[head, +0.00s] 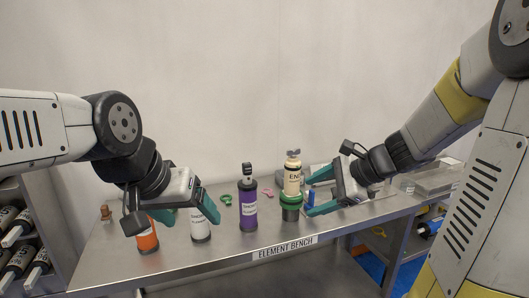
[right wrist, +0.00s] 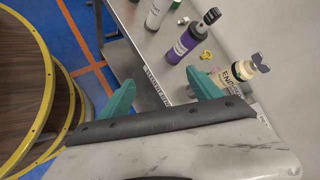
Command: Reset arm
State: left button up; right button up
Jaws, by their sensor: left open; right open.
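My left gripper (head: 175,217) is open over the left part of the metal bench (head: 225,252), close to an orange bottle (head: 148,238) and a white bottle (head: 200,228); I cannot tell whether it touches them. My right gripper (head: 308,193) is open, with teal fingers beside a cream bottle (head: 292,178) that stands on a dark green base (head: 290,207). In the right wrist view the fingers (right wrist: 160,92) are spread with nothing held between them. The cream bottle also shows there (right wrist: 238,72), near one finger.
A purple bottle (head: 248,208) stands mid-bench. A blue item (head: 311,197) is beside the right fingers. A clear box (head: 435,180) sits at the right end. A round yellow-rimmed wooden thing (right wrist: 30,90) is near my right wrist.

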jog(key=s+r+n+h, duration=0.4)
jog(key=s+n+h, duration=0.1)
jog(key=s+n, duration=1)
jog(key=shift+s+d+r+n, duration=0.2)
jog(key=shift+d+n, duration=0.1)
jog(key=shift+n, duration=0.4)
